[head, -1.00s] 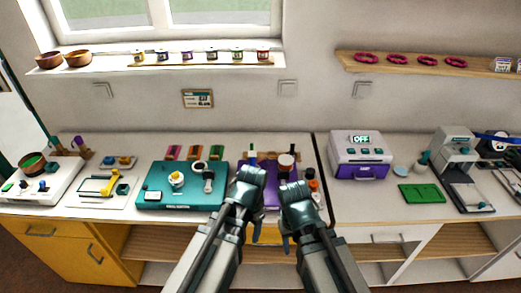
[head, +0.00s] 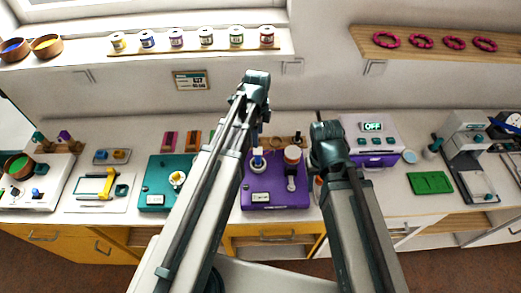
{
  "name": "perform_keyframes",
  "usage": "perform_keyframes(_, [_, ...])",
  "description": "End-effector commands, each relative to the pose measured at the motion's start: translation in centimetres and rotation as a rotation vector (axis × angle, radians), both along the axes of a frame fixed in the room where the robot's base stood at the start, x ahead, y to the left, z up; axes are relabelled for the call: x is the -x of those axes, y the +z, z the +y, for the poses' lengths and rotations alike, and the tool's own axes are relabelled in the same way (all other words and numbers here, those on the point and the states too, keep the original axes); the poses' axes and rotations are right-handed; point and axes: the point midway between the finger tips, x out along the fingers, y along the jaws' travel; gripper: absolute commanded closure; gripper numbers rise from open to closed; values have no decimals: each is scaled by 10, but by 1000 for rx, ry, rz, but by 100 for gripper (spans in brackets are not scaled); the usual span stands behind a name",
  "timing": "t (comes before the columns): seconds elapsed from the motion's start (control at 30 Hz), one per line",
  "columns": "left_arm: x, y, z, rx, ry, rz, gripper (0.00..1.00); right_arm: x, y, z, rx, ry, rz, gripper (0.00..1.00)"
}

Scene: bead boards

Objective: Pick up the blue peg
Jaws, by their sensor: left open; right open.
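A small blue upright piece, which looks like the blue peg (head: 257,155), stands at the back left of the purple board (head: 277,199), in a pale round base. My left gripper (head: 260,117) is raised above and behind that board, apart from the blue piece, and looks empty. Neither gripper is seen holding anything.
A teal board (head: 154,190) is partly behind my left arm. A white-grey machine with a purple drawer (head: 372,140) stands right of my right gripper. A green tray (head: 430,182) lies farther right.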

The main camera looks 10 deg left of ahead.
Motion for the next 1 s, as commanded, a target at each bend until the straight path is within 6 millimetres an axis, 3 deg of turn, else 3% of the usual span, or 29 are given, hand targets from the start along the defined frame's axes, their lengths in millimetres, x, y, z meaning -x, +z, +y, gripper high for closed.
perform_keyframes(0.27, [0,-17,0,0,2,0,34,0,-17,0,0,1,0,50])
perform_keyframes(0.73, [0,-80,0,0,3,0,34,0,-80,0,1,0,0,50])
perform_keyframes(1.0, [0,-84,0,0,3,0,34,0,-84,0,1,0,0,50])
